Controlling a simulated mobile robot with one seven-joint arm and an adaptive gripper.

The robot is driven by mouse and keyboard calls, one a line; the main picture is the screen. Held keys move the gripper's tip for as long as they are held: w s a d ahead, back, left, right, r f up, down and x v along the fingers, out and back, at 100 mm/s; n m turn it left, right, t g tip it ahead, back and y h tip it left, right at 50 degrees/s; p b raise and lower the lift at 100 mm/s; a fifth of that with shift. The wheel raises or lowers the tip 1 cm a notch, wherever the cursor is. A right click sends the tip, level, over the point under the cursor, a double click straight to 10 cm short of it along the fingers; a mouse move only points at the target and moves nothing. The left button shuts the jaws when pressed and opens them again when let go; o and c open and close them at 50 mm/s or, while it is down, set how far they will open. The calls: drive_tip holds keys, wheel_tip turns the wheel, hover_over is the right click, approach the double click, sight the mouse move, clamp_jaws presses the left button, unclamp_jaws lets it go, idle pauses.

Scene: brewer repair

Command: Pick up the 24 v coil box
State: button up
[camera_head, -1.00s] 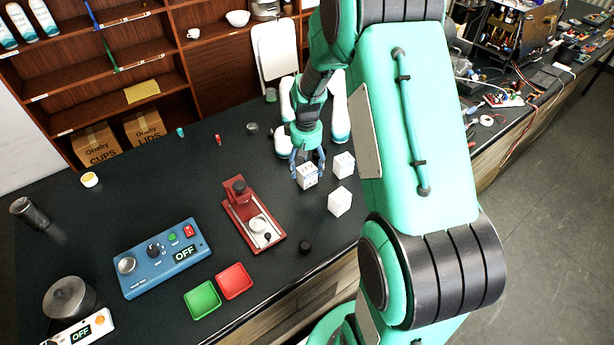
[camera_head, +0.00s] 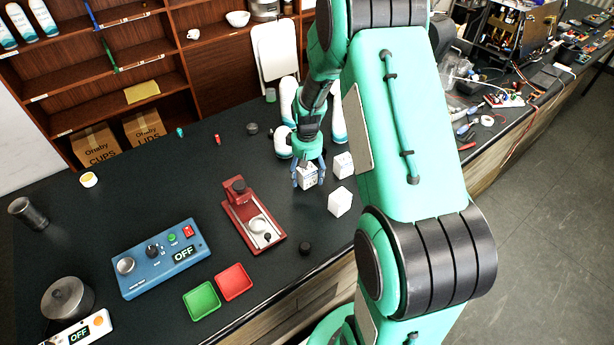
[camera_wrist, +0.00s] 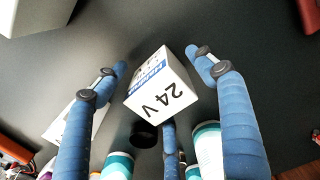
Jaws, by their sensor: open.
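The 24 V coil box (camera_wrist: 160,88) is a small white box with "24 V" printed on its face. In the wrist view it sits between the blue fingers of my gripper (camera_wrist: 160,78), which are spread with dark gaps on both sides. In the head view the box (camera_head: 308,177) stands on the black counter, partly covered by my gripper (camera_head: 309,178). The fingers straddle it from above. Whether any finger touches it cannot be told.
Two more white boxes stand close by, one just right (camera_head: 343,164) and one nearer the counter's front (camera_head: 340,201). White bottles (camera_head: 338,122) stand behind my gripper. A red press (camera_head: 252,216) is to the left. The black counter (camera_head: 150,205) has clear space there.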

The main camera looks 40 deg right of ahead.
drive_tip(key=c, duration=1.5)
drive_tip(key=shift+o, duration=0.2)
drive_tip(key=shift+r, duration=0.1)
drive_tip(key=shift+r+p, duration=0.6)
drive_tip(key=shift+r, duration=4.35)
